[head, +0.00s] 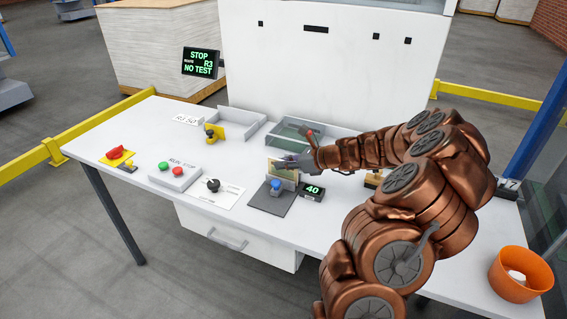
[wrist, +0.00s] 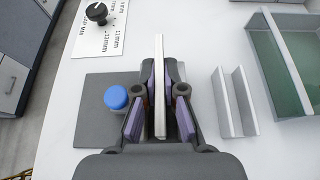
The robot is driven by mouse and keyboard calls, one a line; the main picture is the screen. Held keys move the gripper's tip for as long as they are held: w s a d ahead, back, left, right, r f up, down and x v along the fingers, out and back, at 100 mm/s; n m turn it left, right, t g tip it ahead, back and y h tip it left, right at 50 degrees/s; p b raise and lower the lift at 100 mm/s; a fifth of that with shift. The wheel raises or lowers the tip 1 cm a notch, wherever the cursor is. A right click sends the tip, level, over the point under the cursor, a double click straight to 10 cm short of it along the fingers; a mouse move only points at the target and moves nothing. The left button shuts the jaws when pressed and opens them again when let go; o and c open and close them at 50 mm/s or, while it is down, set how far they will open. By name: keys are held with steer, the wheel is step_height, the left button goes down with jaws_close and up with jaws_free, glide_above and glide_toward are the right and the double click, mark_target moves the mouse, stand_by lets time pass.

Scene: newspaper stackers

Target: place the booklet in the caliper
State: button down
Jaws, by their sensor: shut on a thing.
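The booklet (head: 284,171) is upright in my gripper, tan and greenish in the head view. In the wrist view the booklet (wrist: 160,70) is seen edge-on as a thin pale strip. My gripper (head: 297,160) is shut on it, with purple pads (wrist: 158,122) on both sides. The caliper has a dark grey base plate (head: 266,203) and a blue knob (head: 276,185); both show in the wrist view, the knob (wrist: 115,97) just left of my fingers. The booklet is over or at the plate's right part; I cannot tell whether it touches. My gripper hides part of the plate.
A display reading 40 (head: 312,191) stands beside the caliper. A grey upright channel (wrist: 238,112) and a green-bottomed tray (wrist: 272,60) are to the right in the wrist view. A black selector knob (head: 212,185) and a button box (head: 174,175) stand left. An orange bin (head: 520,280) is far right.

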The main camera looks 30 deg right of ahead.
steer(key=shift+f, duration=0.2)
steer(key=c, duration=1.3)
jaws_free()
steer(key=shift+o, duration=0.2)
